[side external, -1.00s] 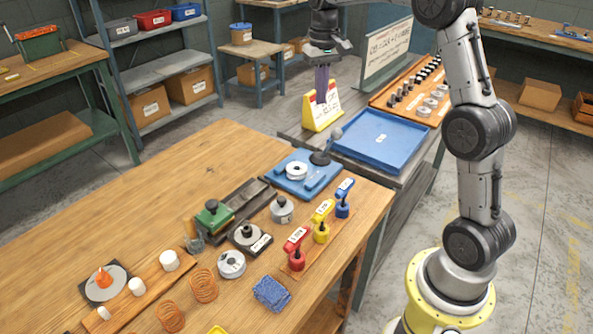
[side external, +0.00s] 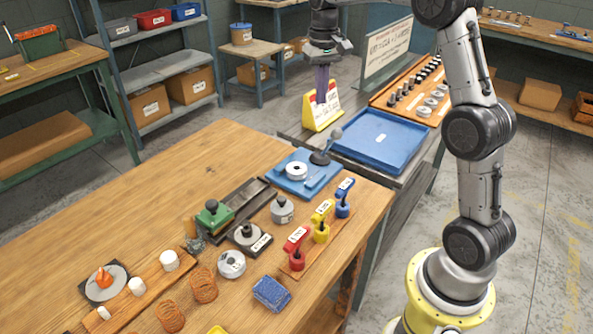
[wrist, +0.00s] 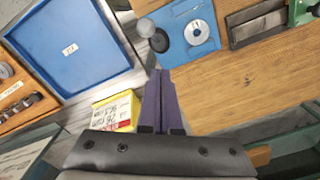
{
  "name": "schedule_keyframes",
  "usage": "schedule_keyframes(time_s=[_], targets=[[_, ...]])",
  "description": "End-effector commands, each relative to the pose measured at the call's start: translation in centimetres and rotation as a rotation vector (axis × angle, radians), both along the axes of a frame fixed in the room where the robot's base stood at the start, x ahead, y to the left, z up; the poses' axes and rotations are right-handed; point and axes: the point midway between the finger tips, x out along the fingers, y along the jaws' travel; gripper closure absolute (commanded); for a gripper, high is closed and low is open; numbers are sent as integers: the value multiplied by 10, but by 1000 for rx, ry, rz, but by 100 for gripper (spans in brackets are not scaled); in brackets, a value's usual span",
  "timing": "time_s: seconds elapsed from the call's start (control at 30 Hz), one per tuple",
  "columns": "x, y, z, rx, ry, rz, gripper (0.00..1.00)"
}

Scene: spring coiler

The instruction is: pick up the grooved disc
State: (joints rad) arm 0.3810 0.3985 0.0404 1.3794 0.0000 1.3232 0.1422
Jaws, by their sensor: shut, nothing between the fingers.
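My gripper (side external: 322,100) is shut and empty, its purple fingers pointing down in the air near the yellow sign, above and behind the blue plate. In the wrist view the shut fingers (wrist: 160,76) meet at the middle. A pale round disc (side external: 297,171) with a central hole lies flat on the blue plate (side external: 282,181); it also shows in the wrist view (wrist: 196,32), up and right of the fingertips and apart from them. Another grey disc (side external: 231,264) lies on the wooden bench. I cannot clearly see a groove on either disc.
A dark knobbed lever (side external: 321,157) stands beside the pale disc. The bench's left rear is clear.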

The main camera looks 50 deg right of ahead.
Motion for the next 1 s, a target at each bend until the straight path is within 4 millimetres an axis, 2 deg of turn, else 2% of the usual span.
schedule_keyframes(time_s=[0.03,0.07,0.5,0.6,0.83,0.93,1.0], targets=[[0,0,0,0,0,0,100],[0,0,0,0,0,0,95],[0,0,0,0,0,0,15],[0,0,0,0,0,0,0],[1,0,0,-1,-3,-2,0],[7,-4,-1,-16,-34,-7,0],[11,-6,-9,-30,-56,-13,0]])
